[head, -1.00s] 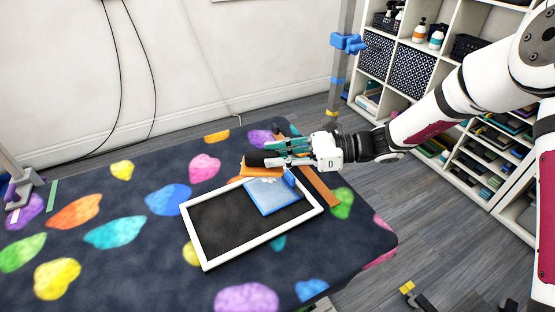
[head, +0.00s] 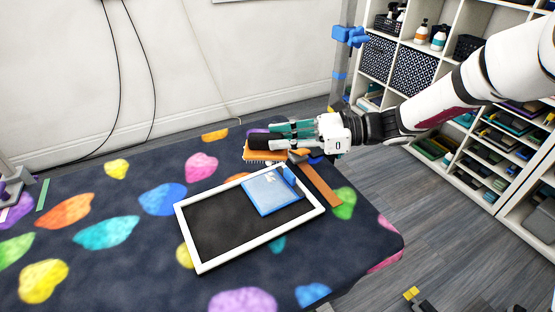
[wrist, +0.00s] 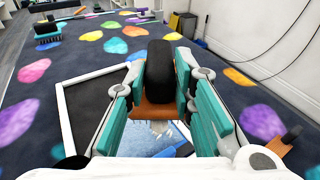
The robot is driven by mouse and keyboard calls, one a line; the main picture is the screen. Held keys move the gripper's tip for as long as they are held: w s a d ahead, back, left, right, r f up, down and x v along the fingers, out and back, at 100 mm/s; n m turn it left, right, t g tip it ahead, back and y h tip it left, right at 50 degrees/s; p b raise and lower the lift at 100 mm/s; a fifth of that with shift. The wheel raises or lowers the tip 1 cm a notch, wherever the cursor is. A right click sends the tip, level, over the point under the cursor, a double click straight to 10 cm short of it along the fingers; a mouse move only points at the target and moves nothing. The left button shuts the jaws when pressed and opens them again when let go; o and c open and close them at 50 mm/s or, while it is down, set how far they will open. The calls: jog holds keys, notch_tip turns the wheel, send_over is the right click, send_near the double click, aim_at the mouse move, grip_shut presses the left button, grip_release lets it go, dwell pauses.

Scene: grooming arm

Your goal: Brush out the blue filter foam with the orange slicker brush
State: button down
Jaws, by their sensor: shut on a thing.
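My gripper (head: 282,134) is shut on the black handle of the orange slicker brush (head: 266,155), above the back edge of the tray. Bristles show on the underside of its orange head. In the wrist view the black handle (wrist: 160,62) stands between the teal fingers, with the orange head and pale bristles below. The blue filter foam (head: 268,194) lies flat at the right end of a white-rimmed dark tray (head: 206,268), with a blue clip-like piece at its right edge. The foam shows partly in the wrist view (wrist: 140,142), behind the brush and fingers. The brush looks apart from the foam.
The tray lies on a dark table cover (head: 130,270) with coloured patches. A brown strip (head: 322,188) lies right of the tray. A grey post with a blue clamp (head: 349,37) stands behind the table. White shelves (head: 407,45) stand at right. The table's left part is largely clear.

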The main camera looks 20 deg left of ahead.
jog(key=shift+w+d+r+b, duration=0.1)
jog(key=shift+w+r+b, duration=0.2)
jog(key=shift+w+b, duration=0.65)
jog(key=b, duration=0.6)
send_over(286, 171)
jog(key=f, duration=0.6)
jog(key=shift+w, duration=0.25)
jog(key=shift+s+f+b, duration=0.1)
jog(key=shift+f+b, duration=0.35)
jog(key=shift+b, duration=0.05)
jog(key=shift+f, duration=0.15)
jog(key=shift+s, duration=0.1)
jog(key=s, duration=0.2)
jog(key=s+d+p, duration=0.1)
jog(key=s, duration=0.1)
jog(key=s+d+p, duration=0.1)
jog(key=s, duration=0.1)
jog(key=shift+d, duration=0.2)
jog(key=shift+s, duration=0.4)
jog(key=shift+r, duration=0.2)
jog(key=shift+f, duration=1.15)
